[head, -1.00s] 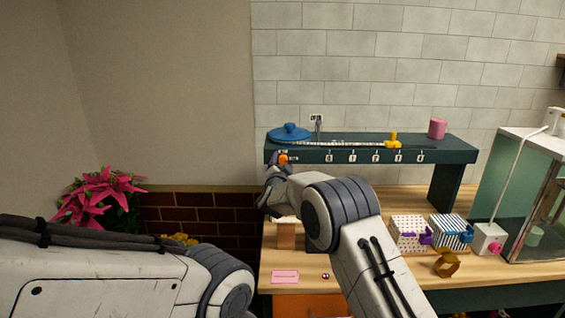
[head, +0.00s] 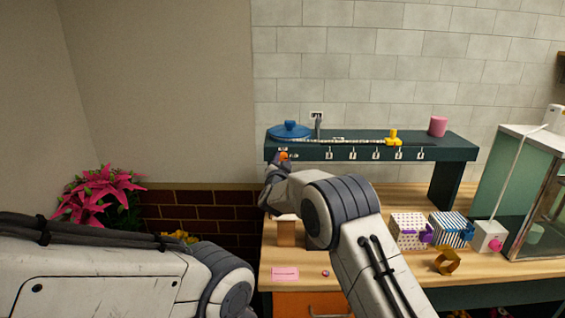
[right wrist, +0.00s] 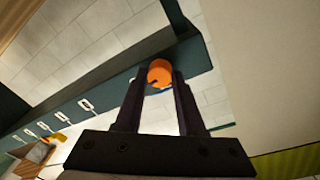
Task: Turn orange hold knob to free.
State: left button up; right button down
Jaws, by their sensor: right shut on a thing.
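The orange hold knob (head: 284,155) sits on the front face of the dark green shelf (head: 455,152), near its left end. My right gripper (head: 276,162) is at the knob. In the right wrist view the orange knob (right wrist: 159,73) lies between the two fingertips of my right gripper (right wrist: 160,80), which is shut on it. A dark notch shows on the knob's lower edge. My left arm crosses the lower left of the head view, and its gripper is out of the picture.
A blue disc (head: 289,131), a yellow piece (head: 393,137) and a pink cylinder (head: 438,127) are on the shelf. Several white numbered tags line its front. Patterned boxes (head: 409,232) and a gold ring (head: 447,261) stand on the wooden table. A glass cabinet (head: 510,190) is at right.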

jog(key=n, duration=0.4)
jog(key=shift+n, duration=0.4)
jog(key=n, duration=0.3)
jog(key=shift+n+t+y+b, duration=0.3)
jog(key=shift+n+b, duration=0.1)
jog(key=n, duration=0.4)
jog(key=shift+n+y, duration=0.5)
jog(key=shift+n, duration=1.5)
jog(key=c, duration=0.5)
grip_release()
jog(key=shift+f, duration=0.1)
